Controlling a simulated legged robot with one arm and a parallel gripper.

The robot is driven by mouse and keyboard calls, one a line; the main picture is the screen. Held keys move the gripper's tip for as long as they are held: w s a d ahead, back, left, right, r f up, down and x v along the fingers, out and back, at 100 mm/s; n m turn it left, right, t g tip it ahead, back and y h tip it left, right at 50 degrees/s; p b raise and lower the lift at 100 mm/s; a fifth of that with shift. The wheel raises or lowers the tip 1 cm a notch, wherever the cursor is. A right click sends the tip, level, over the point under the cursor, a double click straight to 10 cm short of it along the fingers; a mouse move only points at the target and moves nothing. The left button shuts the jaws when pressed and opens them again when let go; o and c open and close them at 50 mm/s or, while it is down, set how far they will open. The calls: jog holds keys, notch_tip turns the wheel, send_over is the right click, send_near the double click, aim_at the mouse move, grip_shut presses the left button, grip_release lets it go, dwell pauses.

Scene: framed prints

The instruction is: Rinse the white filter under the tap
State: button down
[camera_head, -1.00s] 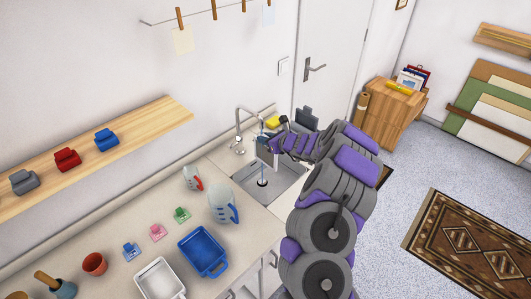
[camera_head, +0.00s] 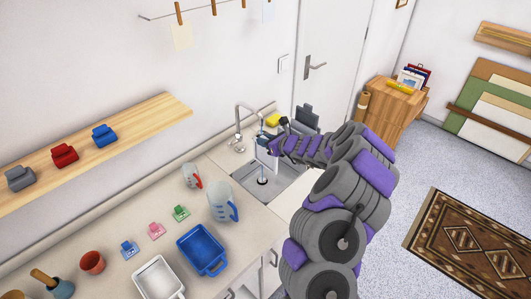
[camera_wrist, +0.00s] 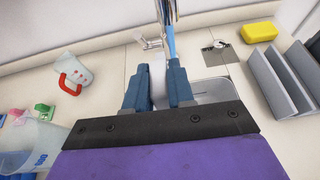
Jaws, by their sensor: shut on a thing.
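My gripper (camera_wrist: 159,92) is shut on the white filter (camera_wrist: 158,88), which shows as a thin white piece between the blue fingers in the wrist view. Much of the filter is hidden by the fingers. In the head view my gripper (camera_head: 265,138) is over the sink (camera_head: 286,181), close to the spout of the tap (camera_head: 239,120). The tap (camera_wrist: 166,12) also shows at the top of the wrist view. A blue water stream (camera_wrist: 171,44) runs from it close to the fingertips; I cannot tell exactly where it meets the filter.
A yellow sponge (camera_head: 273,120) lies behind the sink, near a grey rack (camera_head: 306,117). Left of the sink stand a red-handled jug (camera_head: 190,175) and a larger blue-handled jug (camera_head: 221,203). Blue (camera_head: 203,250) and white (camera_head: 160,278) trays lie farther left.

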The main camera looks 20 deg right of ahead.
jog(key=s+a+b, duration=0.1)
jog(key=a+b, duration=0.1)
jog(key=s+a+b, duration=0.2)
jog(key=shift+s+a+b, duration=0.1)
jog(key=shift+a+b, duration=0.2)
jog(key=shift+a, duration=0.05)
jog(key=shift+r, duration=0.1)
dwell(1.3)
jog(key=s+a+r+b, duration=0.1)
jog(key=s+a+r, duration=0.1)
jog(key=a+r, duration=0.1)
jog(key=shift+s+a+r+b, duration=0.4)
jog(key=shift+a, duration=0.2)
dwell(0.4)
